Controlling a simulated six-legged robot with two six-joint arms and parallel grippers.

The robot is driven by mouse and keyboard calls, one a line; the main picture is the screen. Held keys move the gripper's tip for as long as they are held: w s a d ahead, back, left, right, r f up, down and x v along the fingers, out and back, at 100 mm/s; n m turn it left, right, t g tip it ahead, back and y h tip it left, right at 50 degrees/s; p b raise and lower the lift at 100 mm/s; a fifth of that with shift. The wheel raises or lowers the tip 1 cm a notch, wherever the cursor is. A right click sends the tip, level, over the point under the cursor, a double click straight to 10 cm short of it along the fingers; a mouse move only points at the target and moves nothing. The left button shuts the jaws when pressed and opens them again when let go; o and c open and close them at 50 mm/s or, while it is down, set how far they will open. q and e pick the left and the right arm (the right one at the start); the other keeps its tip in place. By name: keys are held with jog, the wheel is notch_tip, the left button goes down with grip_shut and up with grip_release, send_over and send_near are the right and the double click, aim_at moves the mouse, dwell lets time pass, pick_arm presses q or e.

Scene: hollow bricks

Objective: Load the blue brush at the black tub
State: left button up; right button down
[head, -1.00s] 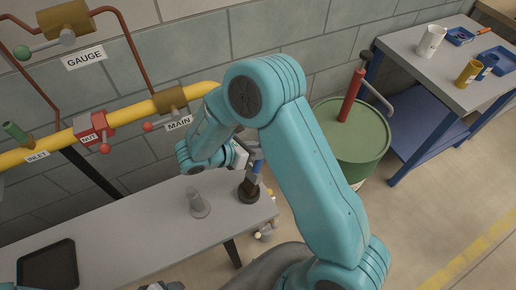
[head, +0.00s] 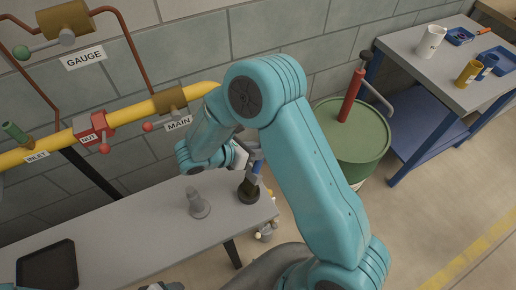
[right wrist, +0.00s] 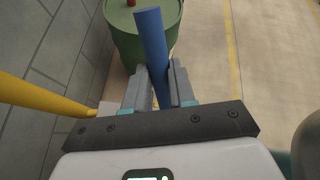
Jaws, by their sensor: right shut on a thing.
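The blue brush (head: 256,168) is held upright, slightly tilted, at the right end of the grey bench in the head view. Its lower end meets the small round black tub (head: 248,195); I cannot tell how deep it sits inside. My right gripper (right wrist: 160,88) is shut on the brush's blue handle (right wrist: 151,35), which sticks out between the fingers in the right wrist view. The bristles and tub do not show there. In the head view, the right arm partly hides this gripper. A grey piece, perhaps my left gripper (head: 163,286), is cut off at the bottom edge.
A grey cone-shaped piece (head: 198,204) stands left of the tub. A black tray (head: 48,266) lies at the bench's left. A yellow pipe (head: 130,112) with valves runs behind. A green drum (head: 350,132) and a blue-legged table (head: 440,80) with cups stand right.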

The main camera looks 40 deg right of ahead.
jog(key=shift+r+p, duration=2.35)
jog(key=shift+r, duration=1.2)
jog(key=shift+f, duration=0.1)
jog(key=shift+f, duration=0.1)
jog(key=w+a+r+n+t+b, duration=0.1)
jog(key=w+r+n+t+b, duration=0.4)
jog(key=n+t, duration=0.2)
jog(key=a+f+n+t+y, duration=0.1)
jog(key=a+n+t+y, duration=0.4)
jog(key=a+n+y, duration=0.3)
jog(key=shift+w+a+n+t+b, duration=0.3)
jog(key=shift+w+a+n+t, duration=0.1)
jog(key=shift+a+n, duration=0.3)
